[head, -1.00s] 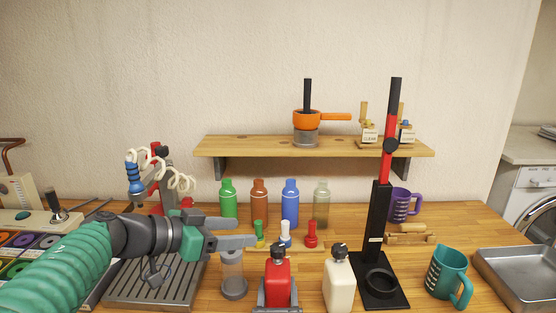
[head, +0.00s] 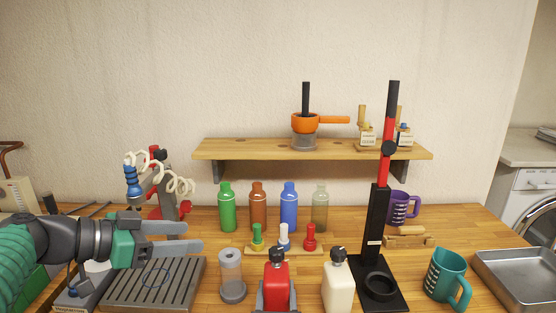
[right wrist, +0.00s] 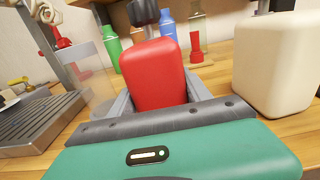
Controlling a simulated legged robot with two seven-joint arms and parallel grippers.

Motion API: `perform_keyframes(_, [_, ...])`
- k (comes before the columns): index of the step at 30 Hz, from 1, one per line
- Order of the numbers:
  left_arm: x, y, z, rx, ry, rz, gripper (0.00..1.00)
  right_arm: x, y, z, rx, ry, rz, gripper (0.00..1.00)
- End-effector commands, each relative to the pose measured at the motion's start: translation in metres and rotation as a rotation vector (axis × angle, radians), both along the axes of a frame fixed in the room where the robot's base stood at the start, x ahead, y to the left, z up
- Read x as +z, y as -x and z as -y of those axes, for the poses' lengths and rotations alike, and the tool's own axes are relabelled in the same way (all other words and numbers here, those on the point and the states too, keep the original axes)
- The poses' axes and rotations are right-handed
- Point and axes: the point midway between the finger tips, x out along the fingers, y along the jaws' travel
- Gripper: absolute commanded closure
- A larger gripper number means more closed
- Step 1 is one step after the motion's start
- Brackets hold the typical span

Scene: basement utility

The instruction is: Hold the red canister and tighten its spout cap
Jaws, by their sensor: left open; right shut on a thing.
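The red canister (head: 277,284) stands upright at the front middle of the wooden counter. Its dark spout cap (head: 278,254) sits on top. My right gripper (right wrist: 160,103) is shut on the canister, with one grey finger along each side of it; the canister fills the middle of the right wrist view (right wrist: 153,75). Whether the cap is tight cannot be told. My left gripper (head: 202,237) is open and empty. It is to the left of the canister and apart from it, above the grey slatted tray (head: 150,285).
Behind are small coloured spouts on a wooden strip (head: 269,250) and several bottles (head: 290,205). A tall black stand (head: 380,220) rises at right.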

Motion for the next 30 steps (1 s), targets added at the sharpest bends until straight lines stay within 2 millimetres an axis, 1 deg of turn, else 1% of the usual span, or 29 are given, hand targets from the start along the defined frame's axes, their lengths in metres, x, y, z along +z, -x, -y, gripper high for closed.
perform_keyframes(3, [0.0, 0.0, 0.0, 0.0, 0.0, 0.0, 0.43, -0.003, 0.0, 0.0, 0.002, 0.001, -0.006, 1.0])
perform_keyframes(4, [0.0, 0.0, 0.0, 0.0, 0.0, 0.0, 0.43, -0.003, 0.0, 0.0, 0.002, 0.001, -0.006, 0.42])
perform_keyframes(9, [0.0, 0.0, 0.0, 0.0, 0.0, 0.0, 0.43, -0.002, 0.0, 0.0, 0.001, 0.001, -0.004, 0.2])
perform_keyframes(10, [0.0, 0.0, 0.0, 0.0, 0.0, 0.0, 0.43, -0.001, 0.001, 0.0, 0.001, 0.001, -0.003, 0.18])
perform_keyframes(17, [0.0, 0.001, 0.0, 0.0, 0.0, 0.001, 0.43, 0.0, 0.001, 0.0, 0.001, 0.0, -0.001, 0.18])
perform_keyframes(20, [0.0, 0.0, 0.0, 0.0, 0.0, 0.001, 0.43, 0.0, 0.004, -0.001, 0.001, 0.0, -0.001, 0.18])
perform_keyframes(23, [0.0, 0.0, 0.0, 0.0, 0.0, 0.001, 0.43, 0.0, 0.018, -0.001, 0.002, 0.001, -0.002, 0.18])
perform_keyframes(26, [0.0, 0.001, 0.0, 0.0, 0.0, 0.001, 0.43, -0.001, 0.042, -0.001, 0.004, 0.002, -0.003, 0.18])
perform_keyframes(30, [0.0, 0.001, 0.0, 0.0, 0.0, 0.001, 0.43, -0.002, 0.08, -0.002, 0.005, 0.003, -0.003, 0.18])
